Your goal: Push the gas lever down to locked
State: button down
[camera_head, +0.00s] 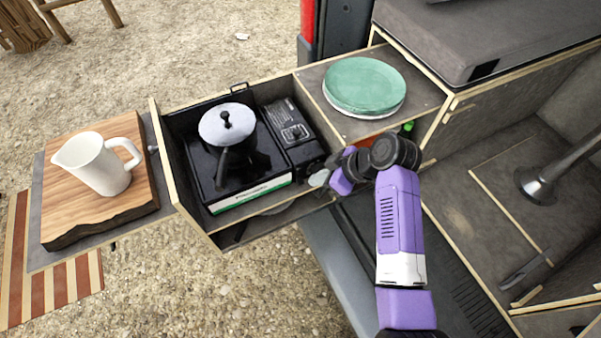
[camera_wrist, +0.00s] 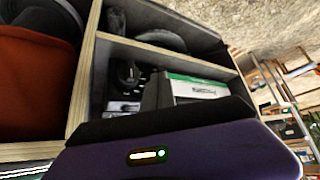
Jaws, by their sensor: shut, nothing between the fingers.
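The black gas stove (camera_head: 200,180) sits in the pulled-out wooden drawer, with its control box (camera_head: 283,122) along its right side. I cannot clearly make out the gas lever; my gripper hides part of the control box's front end. My gripper (camera_head: 320,178) is shut and empty at that front right corner of the stove. Whether it touches the stove I cannot tell. In the wrist view a round black knob (camera_wrist: 128,72) shows on the stove's front, beside the green-and-white front panel (camera_wrist: 195,87). The fingertips do not show there.
A green plate (camera_head: 364,84) lies on the shelf to the right. A white pitcher (camera_head: 97,163) stands on a wooden board (camera_head: 132,203) at left. The drawer's front wall (camera_head: 262,216) and wooden partitions border the gripper closely.

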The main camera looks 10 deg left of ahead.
jog(key=shift+d, duration=0.1)
jog(key=shift+r, duration=0.1)
jog(key=b+v, duration=0.1)
jog(key=v, duration=0.6)
jog(key=shift+s+d+r, duration=0.15)
jog(key=shift+d+r, duration=0.1)
dwell(0.3)
